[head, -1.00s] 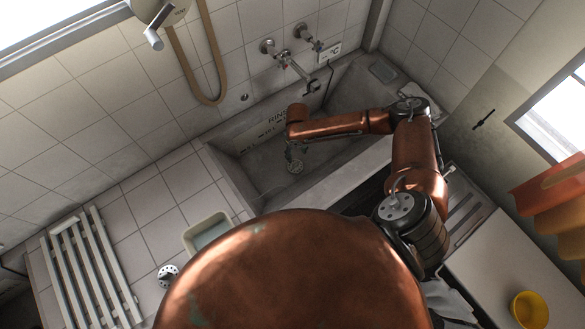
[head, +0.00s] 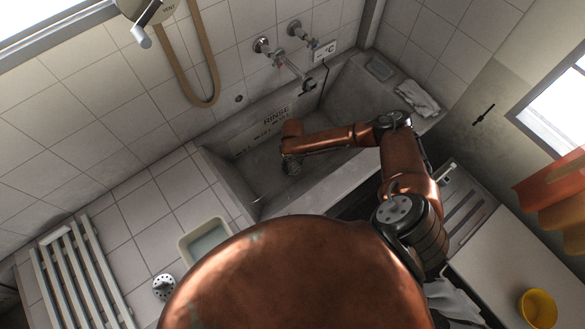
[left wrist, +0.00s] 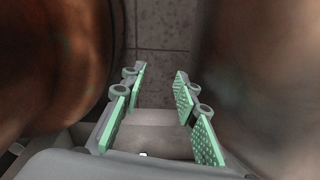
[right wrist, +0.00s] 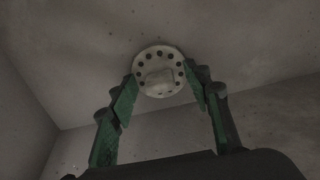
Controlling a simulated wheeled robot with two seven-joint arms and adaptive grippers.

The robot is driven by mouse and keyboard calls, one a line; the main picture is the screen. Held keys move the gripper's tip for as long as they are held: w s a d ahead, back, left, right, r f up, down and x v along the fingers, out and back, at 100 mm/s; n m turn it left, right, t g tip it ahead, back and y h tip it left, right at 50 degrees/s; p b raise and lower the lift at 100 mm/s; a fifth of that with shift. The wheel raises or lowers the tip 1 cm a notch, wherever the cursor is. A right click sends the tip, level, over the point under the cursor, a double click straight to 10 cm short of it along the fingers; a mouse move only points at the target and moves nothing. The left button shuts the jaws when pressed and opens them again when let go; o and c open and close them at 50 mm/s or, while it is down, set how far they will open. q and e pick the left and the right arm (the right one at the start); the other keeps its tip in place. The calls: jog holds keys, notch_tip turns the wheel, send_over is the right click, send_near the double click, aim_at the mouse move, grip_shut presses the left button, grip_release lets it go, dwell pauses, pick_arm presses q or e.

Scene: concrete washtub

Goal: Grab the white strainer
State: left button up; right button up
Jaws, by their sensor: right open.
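A round, pale strainer (right wrist: 158,54) with a ring of dark holes and a raised middle is in the concrete washtub (head: 345,95), ahead of my right gripper (right wrist: 163,82). In the right wrist view the right fingers are open, with the strainer's near part between their tips. I cannot tell whether they touch it. In the head view my right gripper (head: 291,167) is low in the tub and mostly hides the strainer. Another white disc with dark holes (head: 163,287) lies on the tiled ledge at lower left. My left gripper (left wrist: 160,75) is open and empty.
The tub walls surround my right gripper, with a tap (head: 292,66) above the back wall. A pale basin (head: 205,240) and a white slatted rack (head: 82,275) are at left. A yellow bowl (head: 537,308) stands at lower right.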

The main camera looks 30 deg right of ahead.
jog(key=shift+c, duration=0.7)
grip_shut()
jog(key=shift+r, duration=0.1)
